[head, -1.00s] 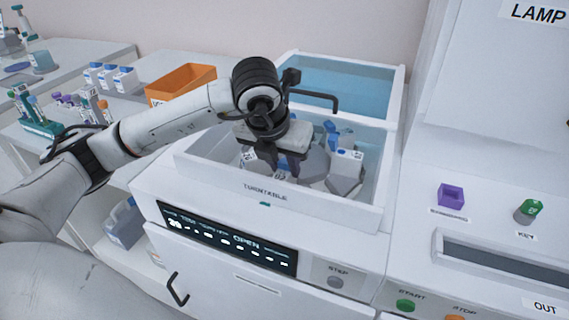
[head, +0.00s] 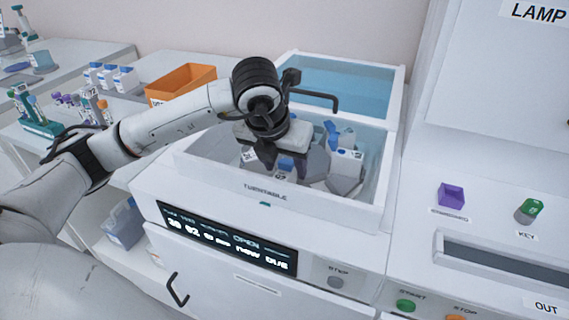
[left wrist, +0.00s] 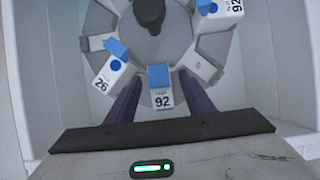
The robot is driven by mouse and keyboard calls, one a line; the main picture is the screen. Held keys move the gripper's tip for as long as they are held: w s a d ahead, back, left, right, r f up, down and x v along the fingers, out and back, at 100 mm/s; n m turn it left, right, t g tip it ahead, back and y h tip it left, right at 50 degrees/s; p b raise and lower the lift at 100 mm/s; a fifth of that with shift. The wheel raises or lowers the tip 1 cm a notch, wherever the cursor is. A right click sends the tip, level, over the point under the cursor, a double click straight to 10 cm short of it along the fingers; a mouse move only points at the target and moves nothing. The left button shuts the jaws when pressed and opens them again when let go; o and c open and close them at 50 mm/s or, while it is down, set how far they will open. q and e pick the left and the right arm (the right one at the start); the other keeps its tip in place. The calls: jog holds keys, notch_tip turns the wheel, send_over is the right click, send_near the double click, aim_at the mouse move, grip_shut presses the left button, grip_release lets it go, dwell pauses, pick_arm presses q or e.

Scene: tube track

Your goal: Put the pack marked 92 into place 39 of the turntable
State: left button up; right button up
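A white pack marked 92 with a blue cap (left wrist: 161,88) stands in a place of the grey turntable (left wrist: 151,46), between my left gripper's fingers. My left gripper (left wrist: 160,104) is open, with a narrow gap on each side of the pack. In the head view my left gripper (head: 283,166) reaches down into the open white turntable housing (head: 300,204), and the pack (head: 284,166) shows partly between its fingers. The place number under the pack cannot be read. My right gripper is not in view.
A pack marked 26 (left wrist: 108,79) sits to the left on the turntable; another marked 92 (left wrist: 224,10) sits at upper right. The housing walls surround the gripper. The raised clear lid (head: 345,85) stands behind, and an orange bin (head: 182,84) at left.

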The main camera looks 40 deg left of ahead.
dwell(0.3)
pick_arm(q)
jog(key=shift+v, duration=0.85)
jog(key=a+v, duration=0.1)
jog(key=v, duration=0.7)
jog(key=shift+s+d+r, duration=0.2)
jog(key=shift+d+r, duration=0.05)
jog(key=shift+d, duration=0.25)
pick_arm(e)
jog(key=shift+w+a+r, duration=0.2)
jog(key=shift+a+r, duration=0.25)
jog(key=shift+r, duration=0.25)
